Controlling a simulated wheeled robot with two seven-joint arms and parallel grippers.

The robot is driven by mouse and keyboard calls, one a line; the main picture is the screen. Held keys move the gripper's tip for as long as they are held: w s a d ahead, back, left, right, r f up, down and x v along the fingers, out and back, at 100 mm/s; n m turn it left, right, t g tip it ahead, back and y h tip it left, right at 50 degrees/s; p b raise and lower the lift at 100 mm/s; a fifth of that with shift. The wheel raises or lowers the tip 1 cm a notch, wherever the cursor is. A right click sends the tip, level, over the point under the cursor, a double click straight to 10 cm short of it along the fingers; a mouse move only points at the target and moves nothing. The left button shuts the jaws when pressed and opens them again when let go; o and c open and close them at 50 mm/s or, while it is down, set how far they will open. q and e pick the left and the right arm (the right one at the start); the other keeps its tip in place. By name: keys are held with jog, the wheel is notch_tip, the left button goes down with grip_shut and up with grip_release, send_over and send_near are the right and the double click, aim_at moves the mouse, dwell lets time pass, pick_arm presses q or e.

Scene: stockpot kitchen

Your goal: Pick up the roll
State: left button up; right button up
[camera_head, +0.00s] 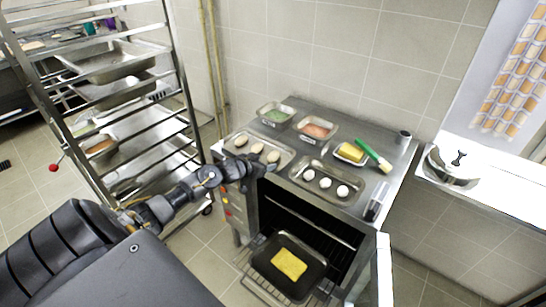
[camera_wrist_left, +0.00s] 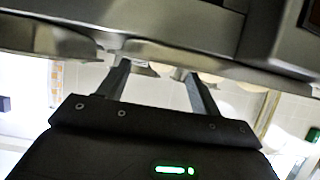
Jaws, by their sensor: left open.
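Several pale rolls lie in a metal tray (camera_head: 230,150) on the left of the steel oven top; one roll (camera_head: 257,148) is in the middle, with another roll (camera_head: 273,156) to its right. My left gripper (camera_head: 257,164) is open at the tray's front edge, close to these rolls. In the left wrist view the open fingers (camera_wrist_left: 158,76) point toward the tray's edge, with parts of pale rolls (camera_wrist_left: 210,77) showing beyond them. I cannot tell whether a finger touches a roll. My right gripper is not in view.
A tray of white balls (camera_head: 325,183), a butter dish (camera_head: 350,153), a green-handled brush (camera_head: 372,155) and two small food pans (camera_head: 316,128) share the oven top. The oven below is open, with a dark pan (camera_head: 290,266) inside. A tall rack (camera_head: 120,120) stands left.

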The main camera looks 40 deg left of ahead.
aim_at(270, 157)
pick_arm(q)
jog(key=shift+w+r, duration=0.1)
jog(key=shift+w, duration=0.15)
jog(key=x, duration=0.2)
jog(key=p+x, duration=0.1)
jog(key=x, duration=0.1)
jog(key=shift+w+a+r, duration=0.1)
jog(key=shift+a+r, duration=0.15)
jog(key=shift+a, duration=0.1)
jog(key=shift+w+f, duration=0.2)
jog(key=shift+w, duration=0.15)
jog(key=shift+c, duration=0.4)
jog(key=c, duration=1)
jog(key=shift+r, duration=0.1)
